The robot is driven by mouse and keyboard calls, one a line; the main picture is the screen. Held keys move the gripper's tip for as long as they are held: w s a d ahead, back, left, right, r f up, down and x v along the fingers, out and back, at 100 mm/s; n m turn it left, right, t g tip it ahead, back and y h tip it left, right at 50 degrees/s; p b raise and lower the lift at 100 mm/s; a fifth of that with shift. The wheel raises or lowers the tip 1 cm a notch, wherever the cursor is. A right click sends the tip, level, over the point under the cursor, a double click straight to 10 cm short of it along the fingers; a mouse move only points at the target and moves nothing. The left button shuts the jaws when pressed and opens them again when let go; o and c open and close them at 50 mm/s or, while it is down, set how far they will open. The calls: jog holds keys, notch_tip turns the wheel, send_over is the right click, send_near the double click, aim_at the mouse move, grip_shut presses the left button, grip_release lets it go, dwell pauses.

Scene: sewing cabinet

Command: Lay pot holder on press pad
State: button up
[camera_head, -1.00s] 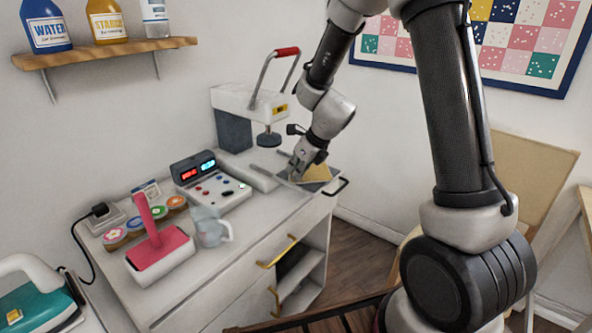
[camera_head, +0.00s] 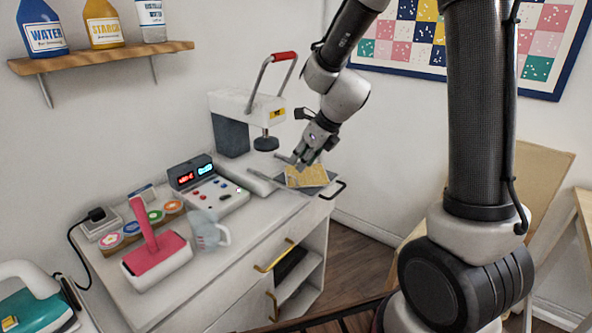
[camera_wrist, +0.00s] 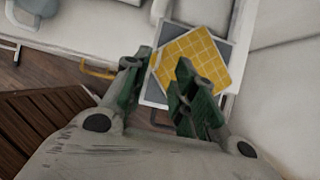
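The yellow, grid-patterned pot holder (camera_head: 308,176) lies flat on the dark grey press pad (camera_head: 330,178), turned at an angle to it. The pot holder also shows in the wrist view (camera_wrist: 197,58), with dark pad (camera_wrist: 222,46) visible around parts of it. A right-hand corner of it comes close to the pad's edge. My gripper (camera_head: 303,163) is just above the pot holder. In the wrist view its two green fingers (camera_wrist: 160,72) are spread apart with nothing between them. The right finger hides part of the pot holder and pad.
The white heat press (camera_head: 232,108) with a raised red-tipped handle stands behind the pad. A control box (camera_head: 207,184), a clear measuring cup (camera_head: 207,232) and a pink-topped tool (camera_head: 155,250) stand left on the cabinet. A black handle (camera_head: 334,190) sticks out at the pad's front.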

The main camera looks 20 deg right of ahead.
jog(key=s+d+r+n, duration=0.3)
jog(key=s+r+n, duration=0.3)
jog(key=s+n, duration=0.1)
jog(key=s+d+r+n, duration=0.4)
jog(key=s+r+n, duration=0.2)
jog(key=s+n, duration=0.1)
jog(key=s+d+n+h, duration=0.1)
jog(key=s+d+n, duration=0.2)
jog(key=s+n, duration=0.4)
jog(key=s+d+r+n+h, duration=0.1)
jog(key=s+d+n+h, duration=0.1)
jog(key=s+n, duration=0.5)
jog(key=shift+d+r+n+g, duration=0.3)
jog(key=shift+d+n+g, duration=0.1)
jog(key=shift+d, duration=0.3)
